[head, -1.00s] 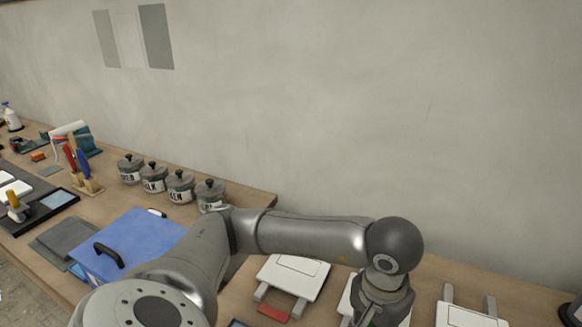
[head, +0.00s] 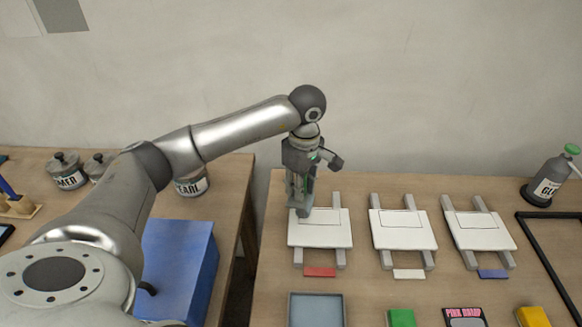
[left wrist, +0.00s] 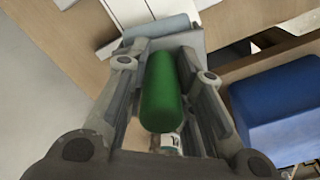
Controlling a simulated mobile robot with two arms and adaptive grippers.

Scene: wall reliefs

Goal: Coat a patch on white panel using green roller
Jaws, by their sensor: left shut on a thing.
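Three white boards lie on grey rails on the right bench. The left board (head: 320,236) has a red tag (head: 320,272), the middle board (head: 403,240) a white tag (head: 409,274) and the right board (head: 487,240) a blue tag (head: 493,274). My left gripper (head: 300,196) is over the left board's upper left corner. In the left wrist view its fingers are shut on the green handle (left wrist: 170,92) of the roller. The pale roller head (left wrist: 158,28) is close to white surface; I cannot tell whether they touch. My right gripper is not in view.
A grey tray (head: 316,310), a green block (head: 401,318) and a yellow block (head: 533,316) are along the front. A glue bottle (head: 548,178) stands at back right. A blue box (head: 175,265) and jars (head: 65,172) are left, past a gap between benches.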

